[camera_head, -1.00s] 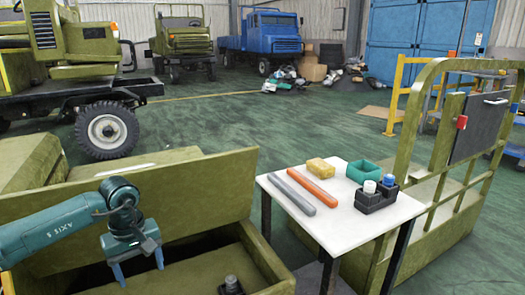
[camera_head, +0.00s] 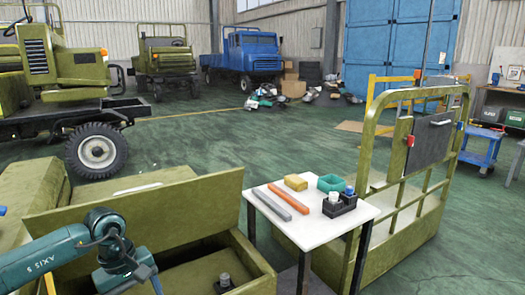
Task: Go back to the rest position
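My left arm comes in from the left, with its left gripper (camera_head: 130,287) at the bottom edge of the head view. Its fingers stand apart with nothing seen between them, and the tips are cut off by the frame edge. The gripper is in front of the open olive-green box (camera_head: 212,260), left of the white table (camera_head: 312,232). My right gripper is not in view.
On the table are a grey bar (camera_head: 272,205), an orange bar (camera_head: 289,199), a yellow block (camera_head: 296,182), a teal tray (camera_head: 330,178) and a black holder (camera_head: 340,208) with bottles. A green railed frame (camera_head: 372,130) stands right of the table. Open floor lies behind.

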